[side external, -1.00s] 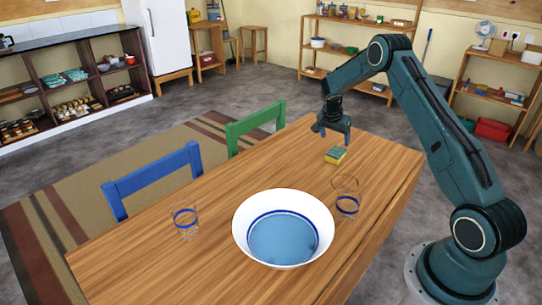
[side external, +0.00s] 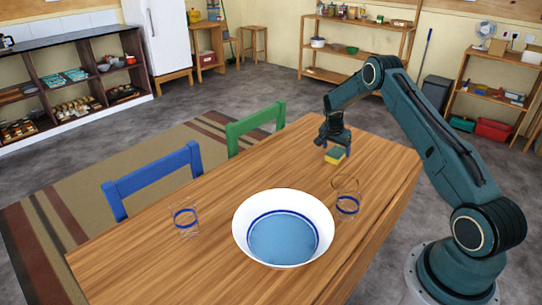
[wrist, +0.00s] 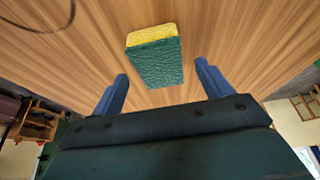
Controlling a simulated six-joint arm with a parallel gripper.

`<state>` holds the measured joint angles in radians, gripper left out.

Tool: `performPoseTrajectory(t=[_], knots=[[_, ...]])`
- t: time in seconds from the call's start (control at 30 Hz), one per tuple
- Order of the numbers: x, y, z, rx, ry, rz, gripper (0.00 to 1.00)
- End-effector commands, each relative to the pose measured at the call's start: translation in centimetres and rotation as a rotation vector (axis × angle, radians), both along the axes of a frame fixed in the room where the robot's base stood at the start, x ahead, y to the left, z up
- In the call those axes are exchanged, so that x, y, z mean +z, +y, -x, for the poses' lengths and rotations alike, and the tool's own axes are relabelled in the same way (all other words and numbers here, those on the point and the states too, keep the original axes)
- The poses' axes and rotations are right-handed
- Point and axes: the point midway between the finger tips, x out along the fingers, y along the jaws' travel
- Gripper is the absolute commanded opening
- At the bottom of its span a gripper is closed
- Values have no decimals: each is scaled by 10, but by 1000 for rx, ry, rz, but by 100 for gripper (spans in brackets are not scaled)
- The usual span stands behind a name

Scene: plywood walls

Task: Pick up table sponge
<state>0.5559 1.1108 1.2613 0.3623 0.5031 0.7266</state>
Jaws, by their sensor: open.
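The sponge (side external: 336,156) is a small yellow and green block lying on the wooden table (side external: 150,251), near its far right end. In the wrist view the sponge (wrist: 154,55) shows its dark green face and a yellow edge, just beyond my fingertips. My gripper (side external: 334,145) is just above the sponge in the side view.
A clear glass with a blue band (side external: 347,204) stands close to the sponge, towards the front. A large white bowl with a blue inside (side external: 240,222) and another glass (side external: 186,221) stand further left. A green chair (side external: 254,121) and a blue chair (side external: 150,178) line the far side.

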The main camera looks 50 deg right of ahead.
Motion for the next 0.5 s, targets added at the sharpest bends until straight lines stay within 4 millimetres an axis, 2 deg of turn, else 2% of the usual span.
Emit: performPoseTrajectory(t=[0.13,0.5], knots=[[-11,-5,0,0,0,0,78],[-13,-6,0,0,-1,0,78]])
